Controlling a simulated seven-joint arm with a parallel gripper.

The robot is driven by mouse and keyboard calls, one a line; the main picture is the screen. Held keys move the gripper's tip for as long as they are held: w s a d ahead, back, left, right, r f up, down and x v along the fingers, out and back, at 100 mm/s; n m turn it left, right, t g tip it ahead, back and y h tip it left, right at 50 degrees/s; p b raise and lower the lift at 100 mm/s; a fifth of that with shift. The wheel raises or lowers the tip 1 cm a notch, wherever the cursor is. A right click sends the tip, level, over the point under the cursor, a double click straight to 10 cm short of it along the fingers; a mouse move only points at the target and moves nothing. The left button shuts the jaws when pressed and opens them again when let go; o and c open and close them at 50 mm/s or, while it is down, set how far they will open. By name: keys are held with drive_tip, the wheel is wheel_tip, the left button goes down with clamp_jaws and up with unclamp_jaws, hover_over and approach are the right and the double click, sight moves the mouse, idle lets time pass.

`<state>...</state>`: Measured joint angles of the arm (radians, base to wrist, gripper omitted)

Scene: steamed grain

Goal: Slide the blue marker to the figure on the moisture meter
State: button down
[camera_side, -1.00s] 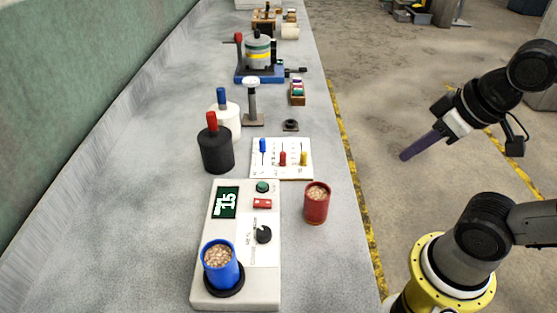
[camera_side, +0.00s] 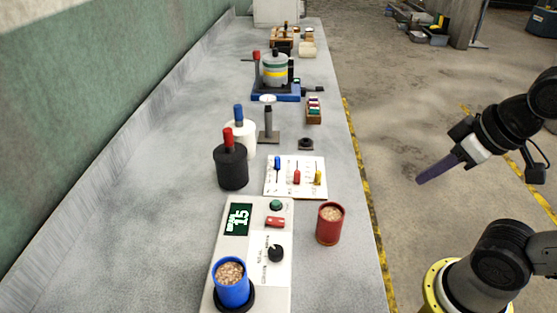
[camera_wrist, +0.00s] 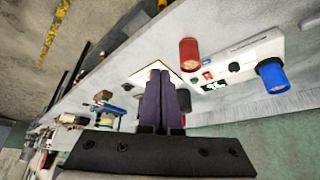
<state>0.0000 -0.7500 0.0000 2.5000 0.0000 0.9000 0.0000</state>
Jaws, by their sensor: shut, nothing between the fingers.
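The moisture meter (camera_side: 222,262) is a pale box on the bench, and its dark display (camera_side: 238,219) reads 15. Beyond it lies a white scale board (camera_side: 308,163) with three upright markers in slots. The blue marker (camera_side: 277,163) is at the left, near the board's far edge. The red marker (camera_side: 297,177) and yellow marker (camera_side: 318,177) stand nearer to me. The scale figures are too small to read. My gripper (camera_side: 420,181) is shut and empty, off the bench's right side, apart from the board. In the wrist view its purple fingers (camera_wrist: 160,75) cover much of the board.
A blue cup of grain (camera_side: 232,290) sits on the meter and a red cup (camera_side: 329,225) stands right of it. Black (camera_side: 231,169) and white (camera_side: 241,135) bottles stand left of the board. A small dark disc (camera_side: 305,144) and color-filled rack (camera_side: 314,110) lie beyond.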

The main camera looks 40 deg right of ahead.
drive_tip(key=c, duration=1.2)
unclamp_jaws()
drive_tip(key=shift+s, duration=0.2)
drive_tip(key=o, duration=0.4)
drive_tip(key=r, duration=0.1)
drive_tip(key=w+r, duration=0.1)
drive_tip(key=r, duration=0.2)
drive_tip(key=shift+w, duration=0.3)
drive_tip(key=shift+o, duration=0.2)
drive_tip(key=w+r, duration=0.7)
drive_tip(key=g, duration=0.6)
hover_over(278, 158)
wheel_tip(278, 158, down, 14)
wheel_tip(278, 158, down, 14)
drive_tip(key=shift+w+r, duration=0.1)
